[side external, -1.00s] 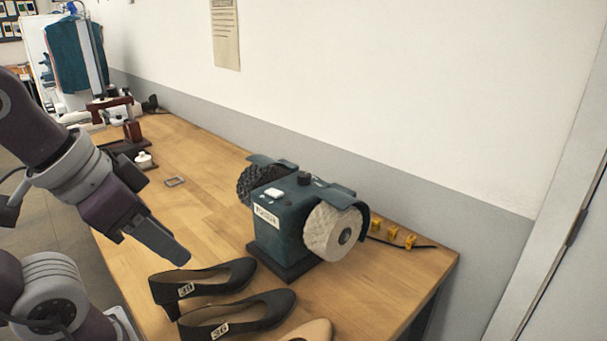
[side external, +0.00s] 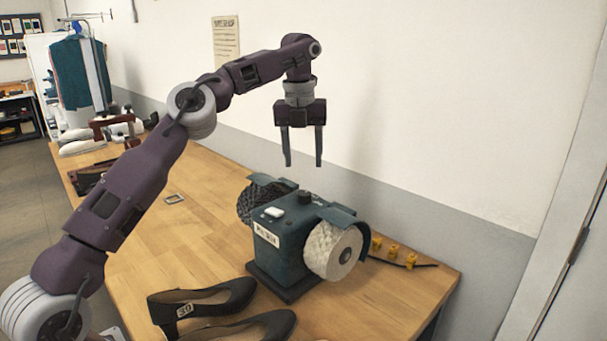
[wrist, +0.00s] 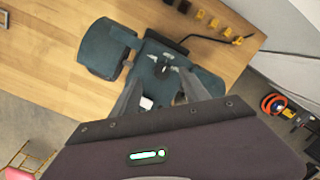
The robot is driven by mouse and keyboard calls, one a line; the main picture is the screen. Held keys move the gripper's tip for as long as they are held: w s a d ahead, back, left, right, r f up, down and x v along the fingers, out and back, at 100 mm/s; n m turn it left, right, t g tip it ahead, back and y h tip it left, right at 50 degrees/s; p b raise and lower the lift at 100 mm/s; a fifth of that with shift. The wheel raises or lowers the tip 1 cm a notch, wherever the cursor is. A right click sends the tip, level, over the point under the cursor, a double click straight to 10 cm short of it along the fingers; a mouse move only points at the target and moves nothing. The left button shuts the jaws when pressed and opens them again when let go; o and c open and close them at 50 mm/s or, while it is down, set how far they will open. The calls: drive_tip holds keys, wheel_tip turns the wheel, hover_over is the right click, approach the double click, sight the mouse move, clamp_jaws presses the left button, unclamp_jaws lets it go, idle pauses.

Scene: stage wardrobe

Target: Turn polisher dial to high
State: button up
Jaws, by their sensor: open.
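The polisher (side external: 283,242) is a teal box on a dark base, standing on the wooden bench. It has a dark bristle wheel (side external: 250,203) at its left and a pale buffing wheel (side external: 333,250) at its right, each under a teal guard. A black dial (side external: 305,197) sits on its top, near a white switch (side external: 273,212). In the wrist view the dial (wrist: 159,70) shows ahead of the fingers; its setting is too small to read. My gripper (side external: 303,164) is open and empty, pointing down above the polisher's top, apart from the dial.
Black heeled shoes (side external: 203,302) with tags lie in front of the polisher. Several yellow blocks (side external: 394,252) and a dark cable are behind its right side. The wall (side external: 420,120) stands close behind. The bench left of the polisher is mostly clear.

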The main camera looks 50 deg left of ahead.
sight(304, 194)
drive_tip(key=shift+s+d+f+g+h, duration=0.3)
drive_tip(key=shift+s+f+g, duration=0.15)
drive_tip(key=shift+f, duration=0.25)
wheel_tip(304, 194, down, 7)
drive_tip(key=shift+w+d+r, duration=0.1)
drive_tip(key=shift+c, duration=0.2)
clamp_jaws()
